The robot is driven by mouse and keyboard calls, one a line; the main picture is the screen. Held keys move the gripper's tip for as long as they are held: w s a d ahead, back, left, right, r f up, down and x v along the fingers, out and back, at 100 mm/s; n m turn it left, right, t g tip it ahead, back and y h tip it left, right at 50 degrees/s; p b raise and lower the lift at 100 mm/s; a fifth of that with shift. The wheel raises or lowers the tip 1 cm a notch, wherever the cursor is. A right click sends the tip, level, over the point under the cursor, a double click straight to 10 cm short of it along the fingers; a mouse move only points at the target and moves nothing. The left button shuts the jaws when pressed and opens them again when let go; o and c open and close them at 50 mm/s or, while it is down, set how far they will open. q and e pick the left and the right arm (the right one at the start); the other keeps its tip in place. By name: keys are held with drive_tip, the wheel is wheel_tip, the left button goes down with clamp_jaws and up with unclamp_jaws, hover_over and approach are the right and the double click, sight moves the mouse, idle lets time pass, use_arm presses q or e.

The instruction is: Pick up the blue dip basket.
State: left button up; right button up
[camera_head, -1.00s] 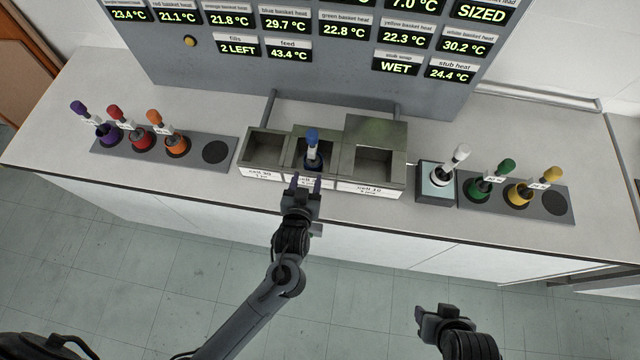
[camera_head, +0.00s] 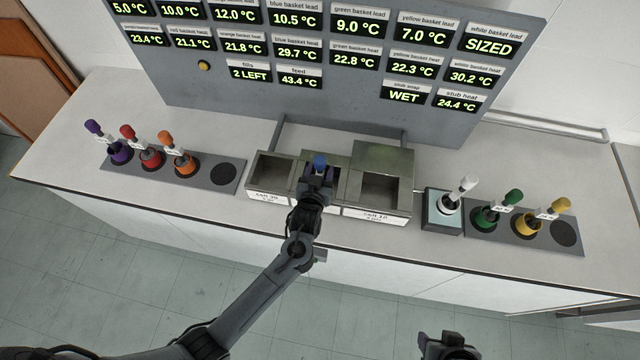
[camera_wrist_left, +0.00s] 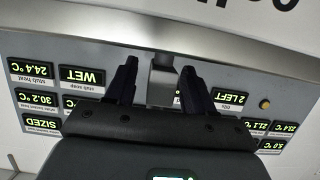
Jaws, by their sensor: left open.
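The blue dip basket stands in the middle metal cell of the bath block, and its blue knob (camera_head: 320,160) shows at the top. My left gripper (camera_head: 317,174) is open, with its fingers at the handle just below the knob. The gripper hides the lower basket and most of that cell. I cannot tell whether the fingers touch the handle. The left wrist view shows the two dark fingers (camera_wrist_left: 159,82) spread apart, and no blue knob is clear there. My right gripper (camera_head: 447,343) is at the bottom edge, away from the counter, and its jaws are unclear.
A left rack (camera_head: 205,180) holds purple, red and orange baskets. A right rack (camera_head: 495,235) holds green and yellow baskets. A white basket (camera_head: 458,192) stands on a pale square stand between the bath block and right rack. A display panel (camera_head: 340,95) rises behind.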

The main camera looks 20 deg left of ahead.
use_arm(q)
drive_tip(key=shift+x, duration=0.85)
clamp_jaws()
